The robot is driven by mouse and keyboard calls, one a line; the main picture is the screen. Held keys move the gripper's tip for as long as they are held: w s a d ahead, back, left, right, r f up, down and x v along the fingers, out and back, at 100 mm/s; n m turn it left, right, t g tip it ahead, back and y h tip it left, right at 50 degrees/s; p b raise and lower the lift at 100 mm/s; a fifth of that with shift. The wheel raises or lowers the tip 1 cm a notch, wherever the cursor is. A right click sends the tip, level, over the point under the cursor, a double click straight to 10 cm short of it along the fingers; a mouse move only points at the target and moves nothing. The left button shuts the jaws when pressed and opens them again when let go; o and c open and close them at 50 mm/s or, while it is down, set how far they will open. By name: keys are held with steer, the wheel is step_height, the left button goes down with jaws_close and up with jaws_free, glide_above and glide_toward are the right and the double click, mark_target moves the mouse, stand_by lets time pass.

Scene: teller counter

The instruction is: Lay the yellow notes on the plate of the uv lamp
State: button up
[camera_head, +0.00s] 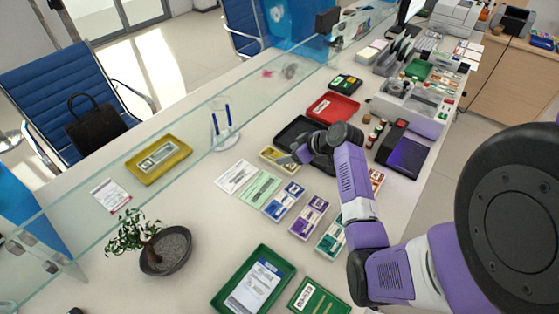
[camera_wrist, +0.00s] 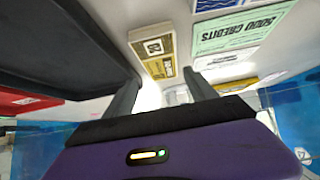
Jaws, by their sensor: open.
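The yellow notes (camera_head: 269,155) lie flat on the counter beside a black tray, partly hidden by my gripper in the head view. They also show in the wrist view (camera_wrist: 158,66), with a white and brown band, between and beyond my fingertips. My gripper (camera_wrist: 163,82) is open and empty, with its fingers apart. In the head view my gripper (camera_head: 297,158) is at the right end of the notes; whether it touches them I cannot tell. The uv lamp (camera_head: 391,138) stands to the right, and its purple-lit plate (camera_head: 411,156) looks bare.
A black tray (camera_head: 291,130) and a red tray (camera_head: 333,108) lie behind my gripper. Several other note bundles, including a purple one (camera_head: 309,217), lie in front. Small bottles (camera_head: 375,134) stand close to the lamp. A glass screen (camera_head: 190,123) runs along the left.

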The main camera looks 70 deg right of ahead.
steer(key=shift+s+a+f+p+x, duration=0.1)
steer(key=shift+p+x, duration=0.05)
steer(key=shift+x, duration=0.7)
steer(key=shift+s+a+f+p+x, duration=0.1)
steer(key=shift+p+x, duration=0.05)
steer(key=shift+x, duration=0.7)
steer(key=shift+s+a+f+p+x, duration=0.1)
steer(key=shift+f+p+x, duration=0.05)
steer(key=shift+x, duration=0.75)
steer(key=shift+d+r, duration=0.1)
steer(key=c, duration=1.4)
steer(key=shift+o, duration=0.2)
step_height(320, 180, up, 20)
steer(key=b, duration=0.1)
